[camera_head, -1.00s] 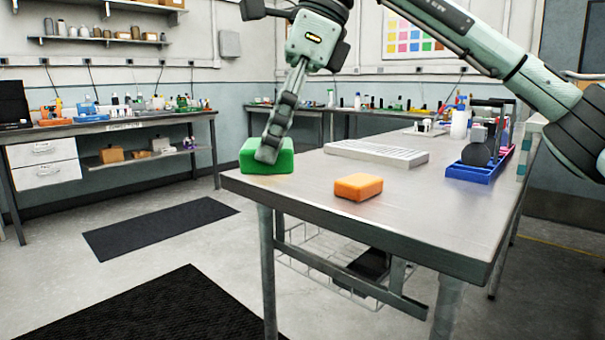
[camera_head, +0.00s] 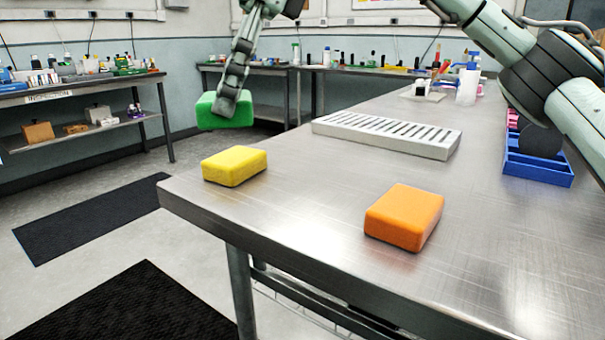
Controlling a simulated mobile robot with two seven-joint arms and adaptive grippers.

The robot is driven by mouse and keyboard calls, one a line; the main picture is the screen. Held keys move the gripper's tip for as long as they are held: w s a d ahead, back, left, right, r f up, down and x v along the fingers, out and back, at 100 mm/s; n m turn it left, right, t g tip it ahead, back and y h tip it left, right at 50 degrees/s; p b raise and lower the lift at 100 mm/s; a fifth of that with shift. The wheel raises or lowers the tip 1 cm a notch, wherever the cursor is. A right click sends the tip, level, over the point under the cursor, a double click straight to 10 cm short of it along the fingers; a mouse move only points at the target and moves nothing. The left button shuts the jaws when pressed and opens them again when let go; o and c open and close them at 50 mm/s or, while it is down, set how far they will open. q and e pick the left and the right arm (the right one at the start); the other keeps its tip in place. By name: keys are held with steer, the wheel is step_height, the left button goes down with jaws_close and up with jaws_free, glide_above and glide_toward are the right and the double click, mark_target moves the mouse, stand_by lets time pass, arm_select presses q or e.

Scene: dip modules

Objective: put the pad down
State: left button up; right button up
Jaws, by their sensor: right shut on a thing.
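My right gripper (camera_head: 229,104) reaches in from the top on an arm from the right. It is shut on a green pad (camera_head: 208,110), with fingers covering part of its near face. The green pad hangs slightly tilted in the air, seen past the table's far left edge. A yellow pad (camera_head: 233,166) lies flat near the left corner of the metal table (camera_head: 310,215). An orange pad (camera_head: 404,217) lies near the front edge. My left gripper is out of view.
A pale slotted rack (camera_head: 386,134) lies on the table behind the pads. A blue tray (camera_head: 538,168) stands at the right, partly behind my right arm. The tabletop between the yellow and orange pads is clear. Benches with small items line the walls.

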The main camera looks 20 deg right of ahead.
steer(key=s+d+f, duration=0.1)
steer(key=d+f, duration=0.1)
steer(key=d, duration=0.1)
steer(key=s+d+f, duration=0.1)
steer(key=d+f, duration=0.1)
steer(key=d, duration=0.1)
steer(key=s+d+f+b, duration=0.1)
steer(key=s+d+f, duration=0.1)
steer(key=d, duration=0.1)
steer(key=shift+d+f, duration=0.1)
steer(key=shift+d, duration=0.2)
step_height(320, 180, down, 4)
steer(key=shift+r, duration=0.1)
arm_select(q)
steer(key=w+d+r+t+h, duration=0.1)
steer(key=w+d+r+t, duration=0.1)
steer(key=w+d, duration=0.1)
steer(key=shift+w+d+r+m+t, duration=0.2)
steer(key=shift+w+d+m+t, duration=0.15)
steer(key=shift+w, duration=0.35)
arm_select(e)
steer(key=shift+f, duration=0.2)
steer(key=o, duration=1)
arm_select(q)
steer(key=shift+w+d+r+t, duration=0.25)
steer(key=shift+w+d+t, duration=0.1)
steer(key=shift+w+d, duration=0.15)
